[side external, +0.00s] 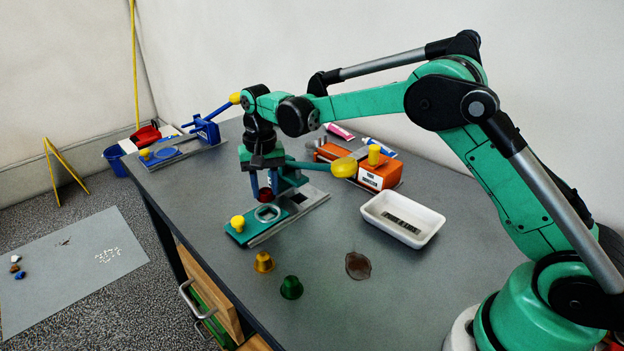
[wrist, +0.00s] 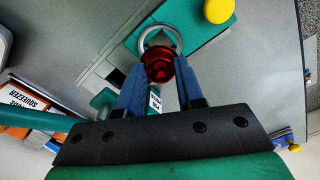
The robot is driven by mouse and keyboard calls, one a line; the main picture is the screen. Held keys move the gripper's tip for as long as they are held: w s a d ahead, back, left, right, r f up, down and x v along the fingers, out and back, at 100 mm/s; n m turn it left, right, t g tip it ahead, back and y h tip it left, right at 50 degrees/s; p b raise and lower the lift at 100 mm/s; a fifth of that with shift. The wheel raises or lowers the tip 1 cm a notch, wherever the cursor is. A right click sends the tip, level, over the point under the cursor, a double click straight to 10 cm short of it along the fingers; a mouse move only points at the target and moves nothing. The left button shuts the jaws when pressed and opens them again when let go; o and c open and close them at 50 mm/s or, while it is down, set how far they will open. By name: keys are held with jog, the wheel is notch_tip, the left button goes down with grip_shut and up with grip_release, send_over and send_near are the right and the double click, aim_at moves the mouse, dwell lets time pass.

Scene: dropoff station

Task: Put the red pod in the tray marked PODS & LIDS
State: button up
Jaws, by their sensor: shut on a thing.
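My gripper (side external: 264,187) is shut on the red pod (side external: 265,195), which sits between the blue fingers, above the teal press. In the wrist view the pod (wrist: 159,67) shows between the fingertips of my gripper (wrist: 160,75), in front of the press's metal ring (wrist: 160,32). I cannot tell whether pod and ring touch. A white tray (side external: 432,222) with a dark label inside stands to the right on the table; its lettering is too small to read.
The teal press has a yellow knob (side external: 238,223) and a yellow-ended lever (side external: 345,167) near my gripper. A gold pod (side external: 264,262), a green pod (side external: 291,288) and a brown stain (side external: 358,266) are in front. An orange device (side external: 380,176) stands behind the tray.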

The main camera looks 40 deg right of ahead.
jog(key=shift+r, duration=0.45)
jog(key=shift+r, duration=0.1)
jog(key=shift+s+d+r, duration=0.1)
jog(key=shift+s+r, duration=0.1)
jog(key=shift+r, duration=0.15)
jog(key=s+d+r+n, duration=0.2)
jog(key=s+r+n, duration=0.3)
jog(key=s+r, duration=0.45)
notch_tip(320, 180, up, 4)
jog(key=m, duration=0.5)
send_over(386, 214)
jog(key=shift+f, duration=0.15)
notch_tip(386, 214, down, 20)
jog(key=shift+r, duration=0.2)
jog(key=shift+f, duration=0.15)
